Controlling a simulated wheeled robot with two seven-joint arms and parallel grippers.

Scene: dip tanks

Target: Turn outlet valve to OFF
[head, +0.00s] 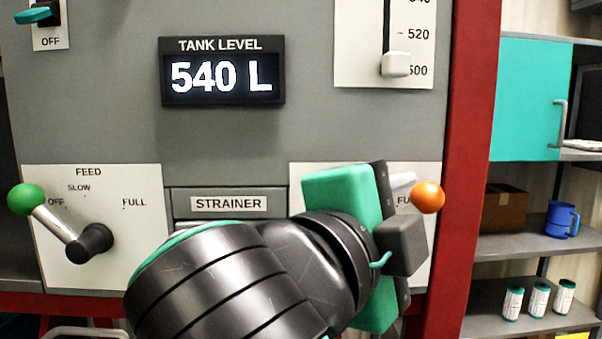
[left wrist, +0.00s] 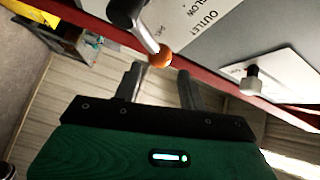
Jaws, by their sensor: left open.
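The outlet valve lever has an orange ball knob (head: 428,197) on a pale metal stem at the right of the tank panel in the head view. Its knob is by the FULL mark. My left gripper (head: 408,222) is in front of the outlet plate and hides most of it, including the lever's pivot. In the left wrist view the orange knob (left wrist: 160,58) lies just beyond the gap between my open left fingertips (left wrist: 160,70). The OUTLET and SLOW labels show above it. The fingers are not closed on the knob. My right gripper is not in view.
The feed lever with a green knob (head: 26,198) is at the left. The tank level display (head: 222,77) reads 540 L. A strainer drawer (head: 228,203) sits between the valve plates. A red frame post (head: 470,120) stands right of the outlet, with shelves (head: 515,241) beyond.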

